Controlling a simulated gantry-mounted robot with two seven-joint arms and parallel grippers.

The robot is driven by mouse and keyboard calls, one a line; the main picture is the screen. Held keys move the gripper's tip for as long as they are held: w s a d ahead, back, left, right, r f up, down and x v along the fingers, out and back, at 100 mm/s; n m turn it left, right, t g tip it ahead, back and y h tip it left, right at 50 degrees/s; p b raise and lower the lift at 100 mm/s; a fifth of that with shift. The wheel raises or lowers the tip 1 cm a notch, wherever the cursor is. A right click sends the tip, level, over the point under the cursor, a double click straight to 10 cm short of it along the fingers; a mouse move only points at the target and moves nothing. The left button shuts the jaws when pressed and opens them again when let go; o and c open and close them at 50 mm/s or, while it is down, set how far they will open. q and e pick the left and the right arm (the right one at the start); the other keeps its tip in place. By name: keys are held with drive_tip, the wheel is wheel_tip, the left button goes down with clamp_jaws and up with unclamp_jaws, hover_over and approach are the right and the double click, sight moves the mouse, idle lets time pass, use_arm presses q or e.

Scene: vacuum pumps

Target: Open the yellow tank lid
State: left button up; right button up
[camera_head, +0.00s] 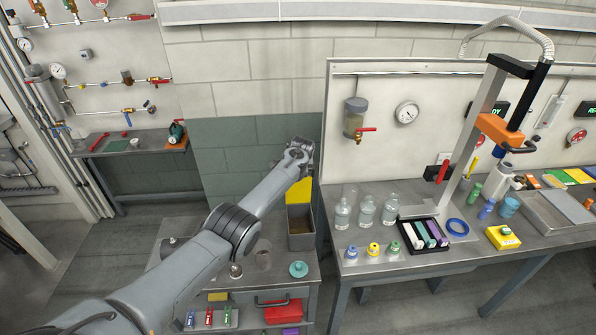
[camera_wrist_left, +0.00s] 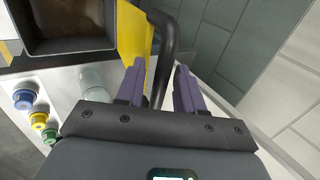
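The tank (camera_head: 301,238) is a grey open-topped box at the back right of the small cart. Its yellow lid (camera_head: 300,191) stands raised at its back edge, so the brown interior shows. In the left wrist view the yellow lid (camera_wrist_left: 135,38) is edge-on beside the tank's opening (camera_wrist_left: 70,22). A black curved handle (camera_wrist_left: 168,42) joins the lid's far side. My left gripper (camera_head: 301,150) is just above the lid; in the wrist view its purple fingers (camera_wrist_left: 162,78) are apart, with the handle running between them and a gap showing. My right gripper is out of view.
A workbench (camera_head: 385,268) with several bottles and a black tray stands close on the right. The tiled wall (camera_head: 235,150) is behind.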

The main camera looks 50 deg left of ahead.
use_arm(q)
drive_tip(key=shift+r, duration=0.1)
drive_tip(key=shift+s+d+r+p, duration=0.2)
drive_tip(key=shift+d+r+p, duration=0.05)
drive_tip(key=shift+r+p, duration=0.35)
drive_tip(key=v, duration=0.9)
drive_tip(key=shift+s+d+r, duration=0.1)
drive_tip(key=shift+s+d, duration=0.05)
